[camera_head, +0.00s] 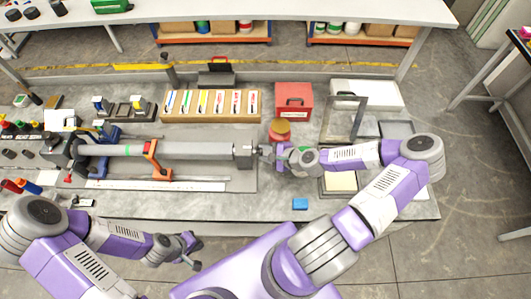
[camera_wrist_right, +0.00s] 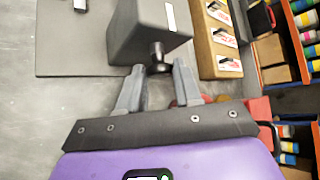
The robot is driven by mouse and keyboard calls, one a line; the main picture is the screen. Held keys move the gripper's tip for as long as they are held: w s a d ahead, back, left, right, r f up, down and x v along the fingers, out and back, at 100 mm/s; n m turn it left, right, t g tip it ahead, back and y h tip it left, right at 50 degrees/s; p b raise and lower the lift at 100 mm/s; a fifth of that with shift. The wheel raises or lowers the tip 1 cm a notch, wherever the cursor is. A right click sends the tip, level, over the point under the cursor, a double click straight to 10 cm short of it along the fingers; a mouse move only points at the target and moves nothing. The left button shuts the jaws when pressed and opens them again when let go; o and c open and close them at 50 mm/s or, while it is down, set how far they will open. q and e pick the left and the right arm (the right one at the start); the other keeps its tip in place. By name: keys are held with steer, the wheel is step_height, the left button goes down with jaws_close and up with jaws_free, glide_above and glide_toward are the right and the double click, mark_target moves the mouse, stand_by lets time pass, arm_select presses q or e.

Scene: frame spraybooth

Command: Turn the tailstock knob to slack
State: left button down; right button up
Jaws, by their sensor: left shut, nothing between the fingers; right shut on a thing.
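The tailstock (camera_head: 243,151) is a dark grey block at the right end of a long grey tube (camera_head: 190,150) lying across the bench. It also shows large at the top of the right wrist view (camera_wrist_right: 145,30). Its small dark knob (camera_wrist_right: 157,51) sticks out of the block's near face on a short stem. My right gripper (camera_wrist_right: 158,72) has its fingertips on either side of the knob and is shut on it. In the head view the right gripper (camera_head: 270,152) is at the tailstock's right side and hides most of the knob. My left gripper (camera_head: 195,254) is shut and empty off the bench's front edge.
Behind are a wooden rack of labelled cards (camera_head: 211,104), a red box (camera_head: 293,97) and an amber-lidded jar (camera_head: 280,128).

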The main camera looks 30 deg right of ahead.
steer(key=n+t+b, duration=0.2)
steer(key=t+b, duration=0.1)
steer(key=b, duration=0.2)
steer(key=f+n+t+b, duration=0.1)
steer(key=n+t+b, duration=0.1)
steer(key=b, duration=0.3)
steer(key=shift+s+a+f+n+t+h+b, duration=0.1)
steer(key=shift+s+f+n+t+h+b, duration=0.15)
steer(key=shift+t+h+b, duration=0.2)
steer(key=shift+r+n+t+b, duration=0.2)
steer(key=shift+n+t+b, duration=0.4)
steer(key=shift+b, duration=0.3)
steer(key=o, duration=1)
steer(key=shift+w, duration=0.1)
steer(key=shift+o, duration=0.2)
steer(key=shift+p+v, duration=1.95)
steer(key=shift+v, duration=1.85)
